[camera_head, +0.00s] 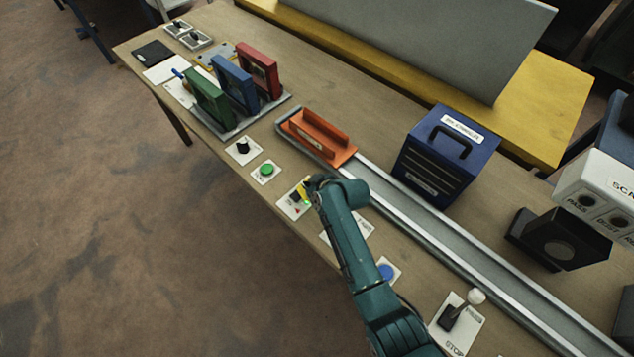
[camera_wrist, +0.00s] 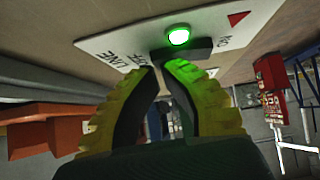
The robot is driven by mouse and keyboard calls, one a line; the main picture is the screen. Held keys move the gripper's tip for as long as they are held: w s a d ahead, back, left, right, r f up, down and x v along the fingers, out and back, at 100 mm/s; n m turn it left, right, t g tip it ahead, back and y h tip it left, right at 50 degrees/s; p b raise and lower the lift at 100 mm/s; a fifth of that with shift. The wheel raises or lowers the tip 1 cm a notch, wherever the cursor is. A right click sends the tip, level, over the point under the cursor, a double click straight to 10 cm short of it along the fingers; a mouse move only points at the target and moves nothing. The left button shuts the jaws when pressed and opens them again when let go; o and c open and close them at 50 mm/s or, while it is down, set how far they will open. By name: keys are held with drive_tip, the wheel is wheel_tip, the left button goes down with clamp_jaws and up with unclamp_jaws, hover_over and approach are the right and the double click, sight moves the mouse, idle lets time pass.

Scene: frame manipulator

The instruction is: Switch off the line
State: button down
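The line switch is a white plate (camera_head: 287,207) on the table's near edge, under my gripper. In the wrist view the plate (camera_wrist: 105,42) carries the words LINE and OFF, a red triangle and a lit green lamp (camera_wrist: 179,36). A black switch handle (camera_wrist: 197,48) lies just below the lamp in that view. My gripper (camera_wrist: 166,70) has yellow fingers with dark pads, their tips close to the handle. A narrow gap shows between the fingers, with no clear hold on the handle. In the head view my gripper (camera_head: 304,187) partly covers the switch.
A green button (camera_head: 267,169) and a black knob (camera_head: 243,147) are to the left along the edge. A blue button (camera_head: 387,271) and a STOP lever (camera_head: 453,316) are to the right. An orange carrier (camera_head: 318,135) sits on the rail behind, near a blue box (camera_head: 443,160).

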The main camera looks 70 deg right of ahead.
drive_tip(key=shift+s+d+f, duration=0.1)
drive_tip(key=shift+s+f, duration=0.05)
drive_tip(key=shift+a+p, duration=0.2)
drive_tip(key=shift+p, duration=0.15)
drive_tip(key=shift+w+a+r+p, duration=0.35)
drive_tip(key=shift+a+p, duration=0.25)
drive_tip(key=shift+a, duration=0.05)
